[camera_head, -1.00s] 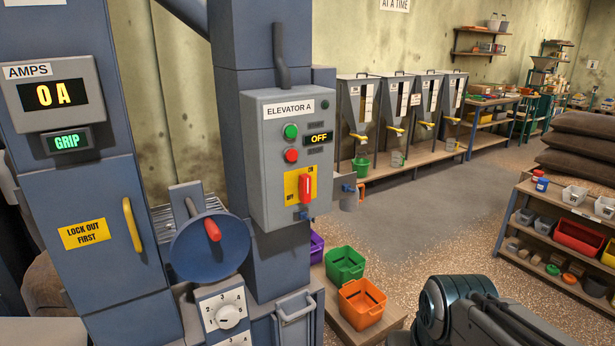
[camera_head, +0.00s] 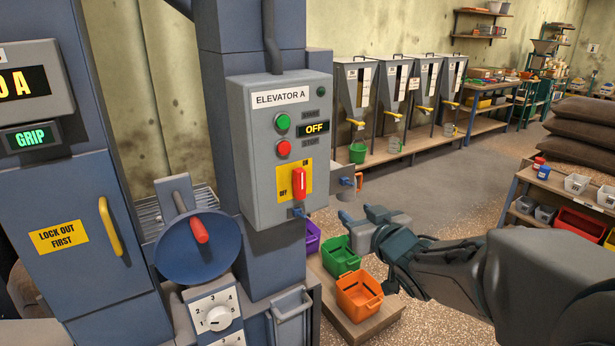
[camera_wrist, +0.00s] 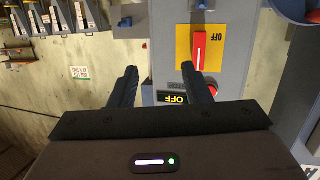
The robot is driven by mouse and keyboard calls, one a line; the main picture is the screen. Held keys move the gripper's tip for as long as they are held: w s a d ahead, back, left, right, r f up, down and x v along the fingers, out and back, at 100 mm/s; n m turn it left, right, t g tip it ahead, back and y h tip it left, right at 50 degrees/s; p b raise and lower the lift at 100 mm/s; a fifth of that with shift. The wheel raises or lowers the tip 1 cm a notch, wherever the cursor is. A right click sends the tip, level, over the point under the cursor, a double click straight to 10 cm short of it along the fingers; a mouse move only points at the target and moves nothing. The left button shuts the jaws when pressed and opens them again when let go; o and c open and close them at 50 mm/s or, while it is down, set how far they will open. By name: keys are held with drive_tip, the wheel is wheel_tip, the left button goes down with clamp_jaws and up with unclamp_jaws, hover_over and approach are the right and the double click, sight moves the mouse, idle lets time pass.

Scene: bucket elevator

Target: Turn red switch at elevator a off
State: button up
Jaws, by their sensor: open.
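The elevator A control box (camera_head: 245,150) is grey and hangs on a blue column. Its red switch handle (camera_head: 299,184) stands upright on a yellow plate (camera_head: 283,178) with an OFF mark at lower left. The display (camera_head: 315,128) reads OFF. My gripper (camera_head: 361,214) is open and empty, to the right of the box and apart from the switch. In the wrist view, the red switch handle (camera_wrist: 200,50) shows beyond the right finger of my gripper (camera_wrist: 160,68), with the picture turned over.
Green (camera_head: 282,121) and red (camera_head: 283,148) push buttons sit above the switch. A small blue part (camera_head: 298,212) sits just below it. A blue disc with a red lever (camera_head: 200,229) stands at left. Orange (camera_head: 359,292) and green (camera_head: 340,257) bins lie below my gripper.

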sight(302, 179)
drive_tip(key=w+a+y, duration=0.1)
drive_tip(key=w+a, duration=0.2)
drive_tip(key=a, duration=0.1)
drive_tip(key=w+a+r+n+y+p, duration=0.1)
drive_tip(key=w+a+y, duration=0.1)
drive_tip(key=w+a, duration=0.2)
drive_tip(key=w+a+r+n+y, duration=0.1)
drive_tip(key=w+a, duration=0.3)
drive_tip(key=shift+y+p, duration=0.3)
drive_tip(key=shift+d, duration=0.1)
clamp_jaws()
